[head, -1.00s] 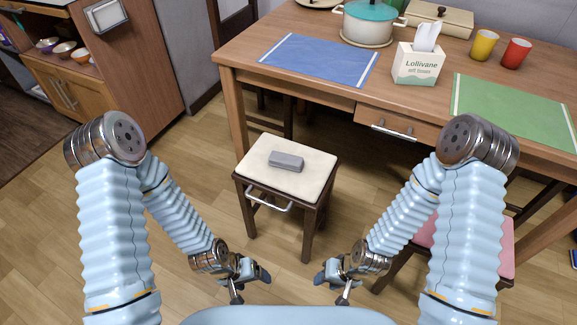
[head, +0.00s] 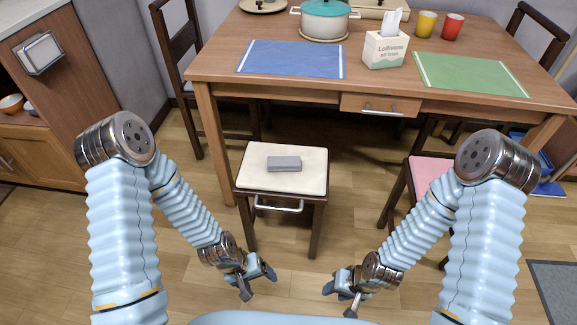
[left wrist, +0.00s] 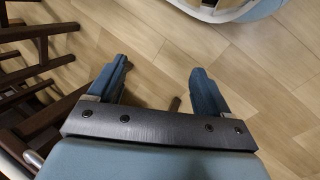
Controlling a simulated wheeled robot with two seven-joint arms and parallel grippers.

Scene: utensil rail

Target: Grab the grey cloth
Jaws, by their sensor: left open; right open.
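The grey cloth (head: 284,163) looks like a small folded block. It lies flat on the cream seat of a stool (head: 255,178) in the middle of the head view. My left gripper (head: 258,280) is open and empty, low in front of the stool and a little to its left. My right gripper (head: 340,290) is open and empty, in front of the stool to the right. Both grippers are apart from the cloth. The cloth is not in the left wrist view.
A wooden table (head: 270,88) stands behind the stool, with a blue mat (head: 290,59), a green mat (head: 470,74), a tissue box (head: 385,50), a pot (head: 324,20) and cups. A pink-seated chair (head: 430,172) is to the right. A handle (head: 279,207) juts from the stool's front.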

